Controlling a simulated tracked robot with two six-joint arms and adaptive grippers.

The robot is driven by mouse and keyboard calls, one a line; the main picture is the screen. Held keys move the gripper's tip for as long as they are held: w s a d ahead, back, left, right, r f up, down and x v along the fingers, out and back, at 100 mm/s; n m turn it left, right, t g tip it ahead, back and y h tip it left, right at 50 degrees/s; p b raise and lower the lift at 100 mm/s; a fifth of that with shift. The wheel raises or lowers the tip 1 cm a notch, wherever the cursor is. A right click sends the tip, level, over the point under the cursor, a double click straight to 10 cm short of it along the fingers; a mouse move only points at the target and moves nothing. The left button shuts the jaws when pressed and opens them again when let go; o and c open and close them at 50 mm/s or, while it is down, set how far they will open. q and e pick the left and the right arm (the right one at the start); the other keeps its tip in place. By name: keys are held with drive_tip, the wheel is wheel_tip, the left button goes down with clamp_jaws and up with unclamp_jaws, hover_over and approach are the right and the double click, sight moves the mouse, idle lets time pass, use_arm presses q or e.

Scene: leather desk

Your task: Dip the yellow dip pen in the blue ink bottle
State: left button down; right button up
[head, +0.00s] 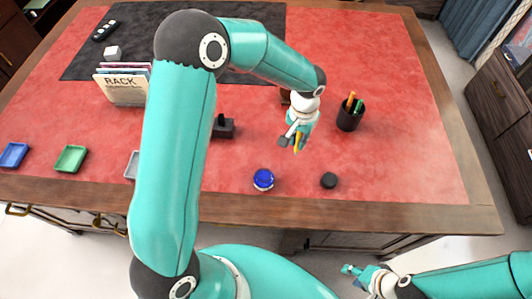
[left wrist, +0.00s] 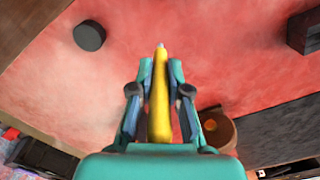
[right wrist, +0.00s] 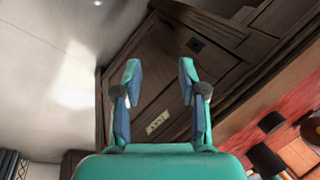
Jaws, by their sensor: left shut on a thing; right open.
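The yellow dip pen (head: 298,142) is held in my left gripper (head: 297,133), above the red desk top. In the left wrist view the pen (left wrist: 159,95) lies between the shut fingers, its pale tip pointing away from the gripper. The blue ink bottle (head: 263,180) stands near the desk's front edge, left of and nearer than the pen, apart from it. I cannot see the bottle in the left wrist view. My right gripper (head: 350,270) is open and empty in front of the desk; its parted fingers (right wrist: 160,80) also show in the right wrist view.
A round black piece (head: 328,181) lies right of the bottle. A black pen cup (head: 350,116) stands behind it. A black stand (head: 224,127), a rack of cards (head: 122,87) and a green tray (head: 71,159) are to the left.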

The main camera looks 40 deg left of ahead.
drive_tip(key=shift+o, duration=1)
use_arm(q)
drive_tip(key=shift+s+b, duration=0.1)
drive_tip(key=shift+b, duration=0.2)
use_arm(e)
drive_tip(key=shift+o, duration=1.2)
drive_tip(key=shift+f, duration=0.3)
use_arm(q)
drive_tip(key=s+a+n+b, duration=0.2)
drive_tip(key=s+n+b, duration=0.2)
drive_tip(key=n+b, duration=0.1)
use_arm(e)
drive_tip(key=shift+o, duration=0.8)
wheel_tip(320, 180, down, 5)
drive_tip(key=shift+r, duration=0.1)
use_arm(q)
drive_tip(key=n+b, duration=0.4)
drive_tip(key=n, duration=0.2)
approach(264, 169)
drive_tip(key=s, duration=0.1)
drive_tip(key=shift+d+f+b, duration=0.2)
drive_tip(key=shift+f+b, duration=0.85)
drive_tip(key=shift+f, duration=0.5)
drive_tip(key=shift+d+f+b, duration=0.15)
drive_tip(key=shift+f+b, duration=0.9)
drive_tip(key=shift+f, duration=0.5)
use_arm(e)
wheel_tip(264, 169, down, 8)
